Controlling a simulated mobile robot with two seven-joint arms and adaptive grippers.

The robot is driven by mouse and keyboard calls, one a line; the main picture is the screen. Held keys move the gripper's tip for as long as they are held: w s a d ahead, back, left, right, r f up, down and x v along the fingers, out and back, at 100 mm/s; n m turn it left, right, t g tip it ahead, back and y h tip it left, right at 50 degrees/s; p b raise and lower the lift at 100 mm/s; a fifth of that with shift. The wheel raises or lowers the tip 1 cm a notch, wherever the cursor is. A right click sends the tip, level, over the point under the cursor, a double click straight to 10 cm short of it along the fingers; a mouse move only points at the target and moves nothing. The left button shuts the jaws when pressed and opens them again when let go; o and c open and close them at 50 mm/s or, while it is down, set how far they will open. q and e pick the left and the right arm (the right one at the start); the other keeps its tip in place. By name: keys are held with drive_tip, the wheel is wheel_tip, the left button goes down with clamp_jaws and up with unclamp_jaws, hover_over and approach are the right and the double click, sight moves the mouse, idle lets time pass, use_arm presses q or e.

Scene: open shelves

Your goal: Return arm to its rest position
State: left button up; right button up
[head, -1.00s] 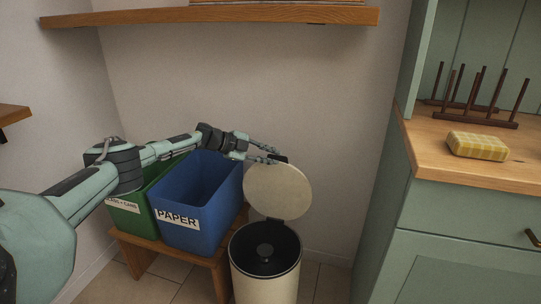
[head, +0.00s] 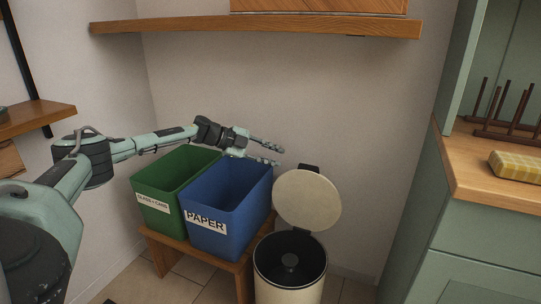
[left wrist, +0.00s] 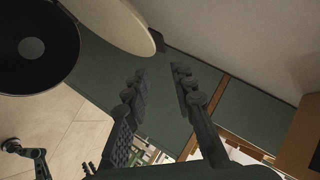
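My left arm comes in from the left in the head view and reaches over the green bin and the blue bin. My left gripper (head: 279,155) is above the back right of the blue bin, left of the raised lid. Its fingers are apart, with nothing between them. In the left wrist view the open gripper (left wrist: 158,75) is also empty. The cream trash can (head: 290,290) has its round lid (head: 307,199) standing open. The lid (left wrist: 115,20) also shows at the top of the left wrist view, apart from the fingers.
The green bin (head: 156,201) and the blue bin (head: 218,238) stand on a low wooden bench (head: 170,246). A wooden shelf (head: 260,32) is on the wall above.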

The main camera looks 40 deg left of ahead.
use_arm(q)
drive_tip(key=shift+s+a+r, duration=0.25)
drive_tip(key=shift+s+a, duration=0.05)
drive_tip(key=shift+s, duration=0.15)
drive_tip(key=w+d+f+n+t, duration=0.15)
drive_tip(key=d+f, duration=0.25)
drive_tip(key=d, duration=0.4)
drive_tip(key=w+d+f+t, duration=0.1)
drive_tip(key=w+d+f, duration=0.25)
drive_tip(key=d, duration=0.45)
drive_tip(key=s+d+f+n+t+y, duration=0.2)
drive_tip(key=s+d+f+n+y, duration=0.35)
drive_tip(key=d+f, duration=0.55)
drive_tip(key=s+f+n+g+y, duration=0.1)
drive_tip(key=s+f+n+g, duration=0.2)
drive_tip(key=s, duration=0.8)
drive_tip(key=s+a+f+n+g+y, duration=0.1)
drive_tip(key=s+f+n+g, duration=0.3)
drive_tip(key=s, duration=0.8)
drive_tip(key=s+a+f+n+g+y, duration=0.1)
drive_tip(key=s+f+n+g, duration=0.2)
drive_tip(key=s, duration=0.9)
wheel_tip(320, 180, down, 3)
drive_tip(key=shift+s+n+g, duration=0.2)
drive_tip(key=shift+n+g, duration=0.1)
drive_tip(key=shift+g, duration=0.45)
